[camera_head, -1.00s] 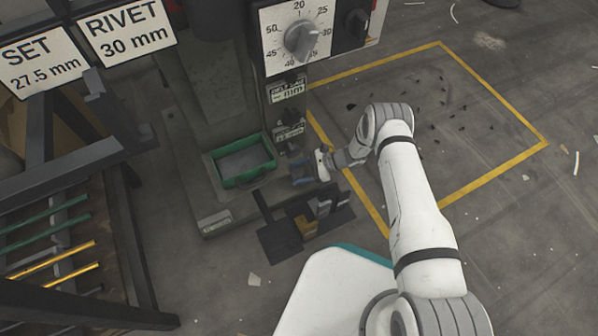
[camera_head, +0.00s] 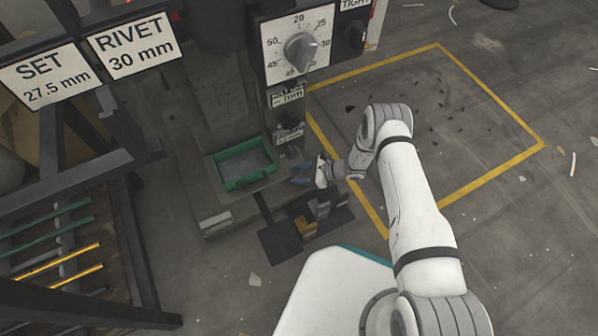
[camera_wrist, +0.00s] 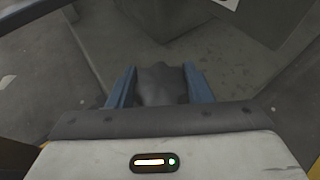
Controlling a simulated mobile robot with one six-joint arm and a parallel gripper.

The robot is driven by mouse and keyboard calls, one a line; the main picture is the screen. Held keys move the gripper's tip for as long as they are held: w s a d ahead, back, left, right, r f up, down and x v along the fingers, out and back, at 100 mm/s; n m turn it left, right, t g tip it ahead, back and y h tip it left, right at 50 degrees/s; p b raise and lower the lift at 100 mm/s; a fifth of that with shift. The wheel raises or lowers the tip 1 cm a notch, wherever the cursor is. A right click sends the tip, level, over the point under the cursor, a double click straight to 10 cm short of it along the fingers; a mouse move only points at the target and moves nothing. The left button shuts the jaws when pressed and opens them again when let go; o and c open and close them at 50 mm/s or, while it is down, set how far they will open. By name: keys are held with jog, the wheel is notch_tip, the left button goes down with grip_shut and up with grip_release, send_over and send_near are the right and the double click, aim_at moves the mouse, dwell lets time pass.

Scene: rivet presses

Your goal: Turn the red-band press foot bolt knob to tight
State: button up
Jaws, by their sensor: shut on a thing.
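My gripper (camera_head: 300,173) is low beside the base of the grey press (camera_head: 185,140), right of the green tray. In the wrist view its two blue fingers (camera_wrist: 160,88) stand on either side of a dark grey knob (camera_wrist: 162,80) and are shut on it. In the head view this knob is hidden by the gripper, and I see no pointer or mark on it. Higher on the press, a black knob (camera_head: 355,30) sits below a "TIGHT" label (camera_head: 355,4). I cannot make out a red band on the press.
A green-rimmed tray (camera_head: 217,182) stands on the press base. A dial (camera_head: 300,47) with a grey knob is above. A dark holder (camera_head: 280,242) with small blocks is on the floor in front. A rack with rods (camera_head: 60,265) stands left; the yellow-outlined floor is clear except for debris.

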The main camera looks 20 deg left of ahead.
jog(key=shift+d+m+t+p, duration=0.1)
jog(key=shift+m+t+p, duration=0.8)
jog(key=shift+m+t, duration=0.85)
jog(key=shift+t, duration=0.35)
jog(key=shift+w, duration=0.1)
jog(key=o, duration=1)
jog(key=p+v, duration=0.3)
jog(key=v, duration=0.4)
jog(key=shift+d, duration=0.4)
